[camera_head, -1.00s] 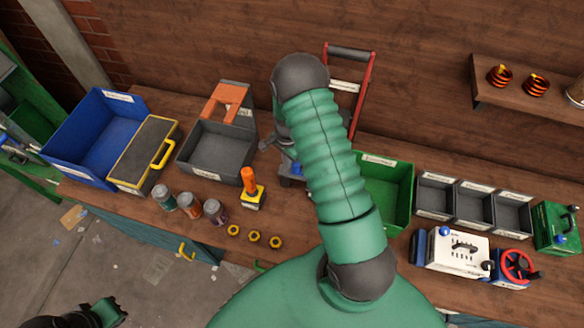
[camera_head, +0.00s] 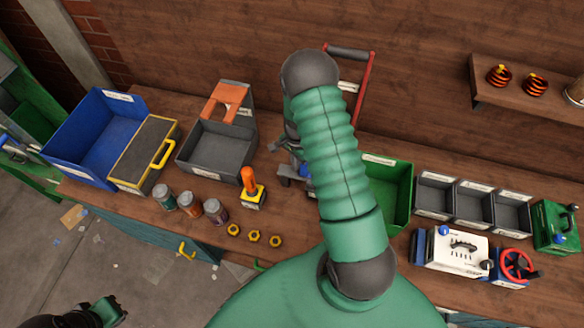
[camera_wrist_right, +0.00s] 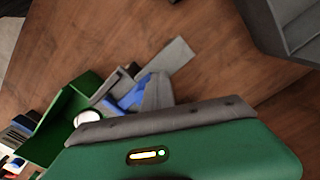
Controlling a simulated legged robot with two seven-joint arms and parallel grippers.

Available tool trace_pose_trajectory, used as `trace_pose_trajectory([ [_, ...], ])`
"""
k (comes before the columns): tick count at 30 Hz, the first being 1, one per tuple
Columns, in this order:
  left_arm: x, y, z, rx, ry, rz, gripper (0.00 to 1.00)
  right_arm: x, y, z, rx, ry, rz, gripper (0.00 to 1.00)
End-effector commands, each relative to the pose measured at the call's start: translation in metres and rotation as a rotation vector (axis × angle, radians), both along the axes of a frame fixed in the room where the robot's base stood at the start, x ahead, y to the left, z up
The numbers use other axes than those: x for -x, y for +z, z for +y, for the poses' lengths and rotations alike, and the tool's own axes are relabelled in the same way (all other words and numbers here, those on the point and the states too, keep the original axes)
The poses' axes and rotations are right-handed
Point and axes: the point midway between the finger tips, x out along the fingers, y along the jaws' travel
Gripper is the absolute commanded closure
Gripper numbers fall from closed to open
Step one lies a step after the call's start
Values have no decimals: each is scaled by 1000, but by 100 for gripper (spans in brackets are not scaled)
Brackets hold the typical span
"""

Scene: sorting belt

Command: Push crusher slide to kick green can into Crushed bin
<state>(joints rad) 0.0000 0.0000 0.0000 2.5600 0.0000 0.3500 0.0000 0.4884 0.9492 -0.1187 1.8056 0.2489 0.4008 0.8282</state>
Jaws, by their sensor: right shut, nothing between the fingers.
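The crusher shows by its red-sided lever frame (camera_head: 366,92) behind my right arm; its lower part is mostly hidden. In the right wrist view a blue part (camera_wrist_right: 133,95) and grey parts of it lie just beyond my right gripper (camera_wrist_right: 165,122), which is shut and empty. I cannot tell whether they touch. A round whitish end (camera_wrist_right: 88,117), possibly the can, shows between the blue part and the green bin (camera_wrist_right: 65,135). The green bin (camera_head: 402,200) stands right of the crusher; its label is unreadable. My left gripper (camera_head: 108,311) is low at left, its jaws unclear.
A grey bin (camera_head: 205,165) with an orange top stands left of the crusher. An orange-handled tool (camera_head: 250,188), several jars (camera_head: 190,206) and nuts (camera_head: 254,236) lie nearer the front edge. Small grey bins (camera_head: 435,195) and a white box (camera_head: 458,250) stand at right.

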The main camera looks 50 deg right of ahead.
Motion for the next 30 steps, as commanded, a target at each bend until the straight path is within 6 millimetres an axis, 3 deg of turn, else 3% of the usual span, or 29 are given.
trace_pose_trajectory([
  [18,0,-9,0,0,0,0,100,-66,-1,34,1,1,-1,100],
  [24,0,-7,0,0,0,0,100,-71,3,37,0,-1,0,100],
  [30,0,11,0,0,0,0,100,-71,27,37,0,-1,-2,100],
])
